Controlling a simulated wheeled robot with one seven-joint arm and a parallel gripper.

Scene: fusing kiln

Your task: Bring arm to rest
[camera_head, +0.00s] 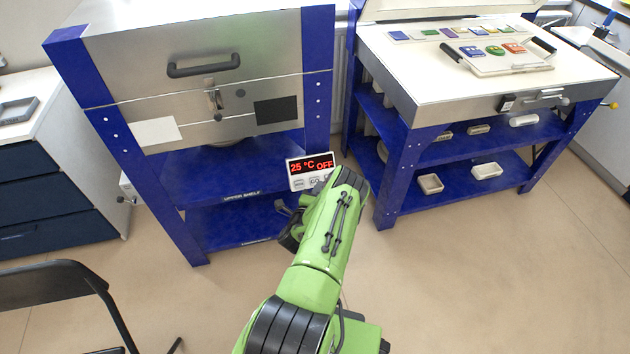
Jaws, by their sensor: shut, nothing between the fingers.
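My green arm reaches up from the bottom of the view toward the gap between the two blue-framed kilns. My gripper (284,209) is the dark part at the left of the arm's far end, partly hidden by the arm. It is shut and empty, in front of the left kiln's shelves. Beside the arm's end, a white controller box (297,182) shows "25 °C OFF" in red, its right part covered by the arm.
A black chair (45,275) stands at lower left. The floor at right is clear.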

